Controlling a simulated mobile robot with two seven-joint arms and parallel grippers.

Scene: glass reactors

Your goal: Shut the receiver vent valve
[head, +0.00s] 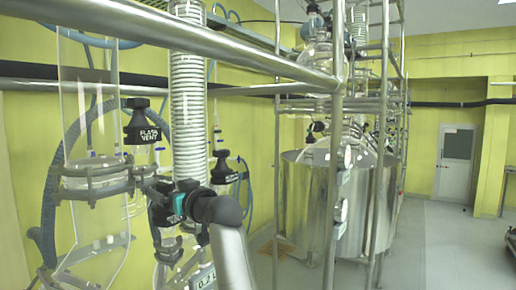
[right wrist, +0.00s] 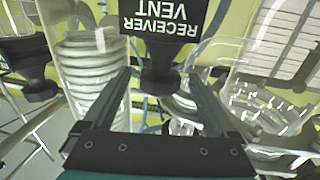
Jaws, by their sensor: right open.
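The receiver vent valve shows in the right wrist view as a black label plate with white "RECEIVER VENT" lettering (right wrist: 165,20) and a black knob (right wrist: 160,72) joined to it. My right gripper (right wrist: 157,84) is open, with one finger on each side of the knob. I cannot tell whether either finger touches it. In the head view my right gripper (head: 165,192) is beside the glassware, and I cannot make out the receiver vent valve there. My left gripper is not in view.
A black valve labelled "FLASH VENT" (head: 141,122) stands above and left of my right gripper. Another black valve (head: 221,168) is just to its right.

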